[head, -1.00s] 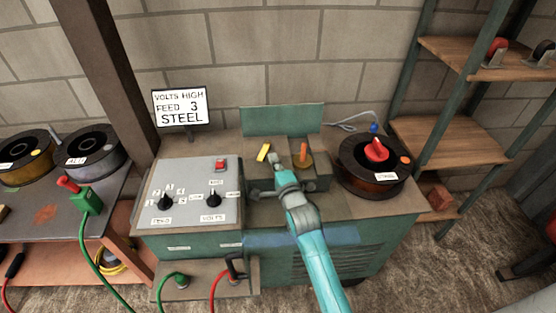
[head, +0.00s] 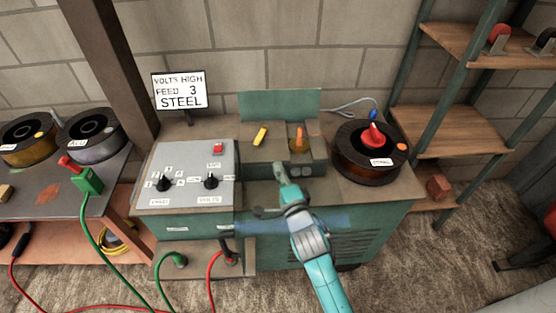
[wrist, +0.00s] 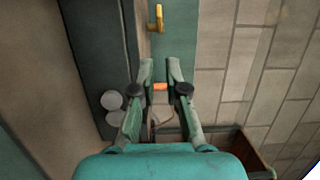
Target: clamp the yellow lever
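The yellow lever (head: 261,136) stands tilted on the left of a small grey-brown block on top of the green machine. It also shows at the top of the wrist view (wrist: 158,17), beyond my fingertips. An orange lever (head: 299,140) stands to its right on the same block. In the wrist view an orange piece (wrist: 160,87) shows in the gap between my fingers, likely this lever. My gripper (head: 280,170) is in front of the block, apart from the yellow lever. Its fingers (wrist: 160,64) are parted, with nothing visibly held.
A control panel (head: 190,177) with two black knobs and a red button lies left. A wire spool (head: 352,165) with a red knob stands right. A green upright plate (head: 280,103) rises behind the block. A sign (head: 180,91) and brick wall stand behind.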

